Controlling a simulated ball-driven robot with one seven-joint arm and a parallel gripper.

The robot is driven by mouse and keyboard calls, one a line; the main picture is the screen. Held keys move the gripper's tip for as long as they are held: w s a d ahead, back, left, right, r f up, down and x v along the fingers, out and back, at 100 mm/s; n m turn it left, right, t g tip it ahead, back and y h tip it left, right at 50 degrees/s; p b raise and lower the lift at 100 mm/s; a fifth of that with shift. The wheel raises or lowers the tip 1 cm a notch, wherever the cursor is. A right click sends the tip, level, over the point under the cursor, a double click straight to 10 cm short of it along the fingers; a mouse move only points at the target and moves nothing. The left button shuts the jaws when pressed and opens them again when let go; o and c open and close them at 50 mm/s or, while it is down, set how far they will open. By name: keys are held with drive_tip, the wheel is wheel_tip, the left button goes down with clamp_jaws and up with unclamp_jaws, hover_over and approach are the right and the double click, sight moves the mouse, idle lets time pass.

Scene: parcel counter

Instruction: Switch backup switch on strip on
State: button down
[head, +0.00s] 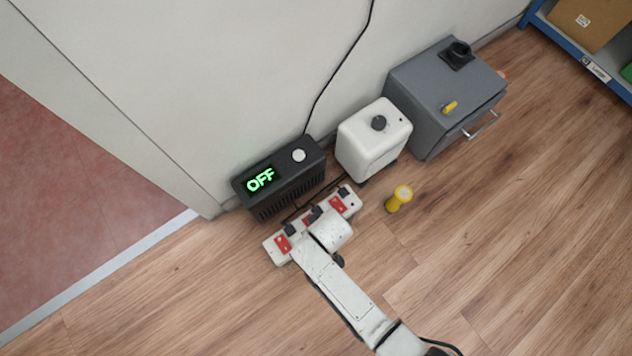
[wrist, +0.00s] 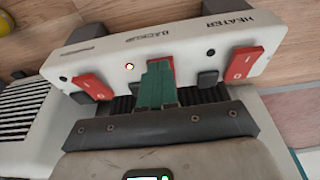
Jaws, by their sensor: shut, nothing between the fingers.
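The white power strip (head: 271,251) lies on the floor in front of a black box; in the wrist view (wrist: 190,68) it fills the upper middle. It carries red rocker switches, with upside-down labels BACKUP and HEATER. The middle switch (wrist: 169,62), by the BACKUP label, is partly hidden by my fingers. A small lamp (wrist: 129,66) beside it glows; the lamps beside the outer switches are dark. My gripper (wrist: 157,76) is shut and empty, its green fingertips at the middle switch. I cannot tell if they touch it. In the head view my arm covers part of the strip.
The black box (head: 285,184) shows a green OFF. A wall rises behind. The wooden floor on the right is clear.

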drive_tip(key=shift+w+r, duration=0.1)
drive_tip(key=shift+w+a+r, duration=0.35)
drive_tip(key=shift+w+a, duration=0.05)
drive_tip(key=shift+w, duration=0.1)
idle(0.4)
drive_tip(key=shift+r+p, duration=0.45)
drive_tip(key=shift+p, duration=0.15)
drive_tip(key=p+v, duration=0.4)
drive_tip(key=shift+r, duration=0.25)
drive_tip(key=s+d+r+p, duration=0.2)
drive_tip(key=s+r+p, duration=0.1)
drive_tip(key=r+p, duration=0.2)
drive_tip(key=v, duration=0.2)
drive_tip(key=shift+r, duration=0.3)
